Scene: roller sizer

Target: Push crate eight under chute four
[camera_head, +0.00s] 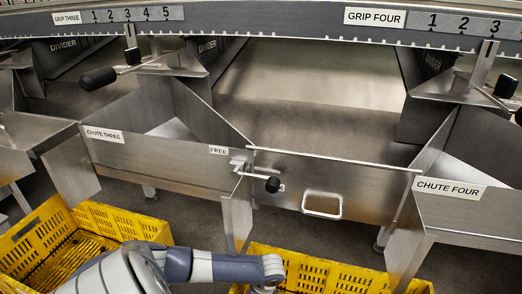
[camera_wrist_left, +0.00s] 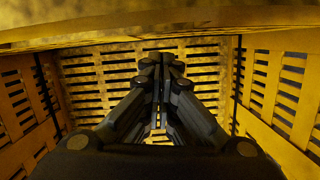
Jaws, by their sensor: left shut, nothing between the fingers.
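Chute four (camera_head: 447,195) is the labelled steel chute at the right of the head view. A yellow crate (camera_head: 345,276) shows at the bottom, left of and partly below chute four's side plate; its lower part is cut off. No number is readable on it, so I cannot tell whether it is crate eight. My left arm reaches in from the bottom left to this crate's left end. In the left wrist view my left gripper (camera_wrist_left: 162,62) is shut and empty, with slotted yellow crate walls (camera_wrist_left: 85,75) around it. I cannot tell whether it touches them. My right gripper is out of view.
A second yellow crate (camera_head: 120,222) stands at the lower left, below chute three (camera_head: 150,160). A steel gate (camera_head: 335,182) with a handle joins the chutes. Chute legs (camera_head: 237,220) stand between the crates. The roller machine's rail (camera_head: 260,22) runs across the top.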

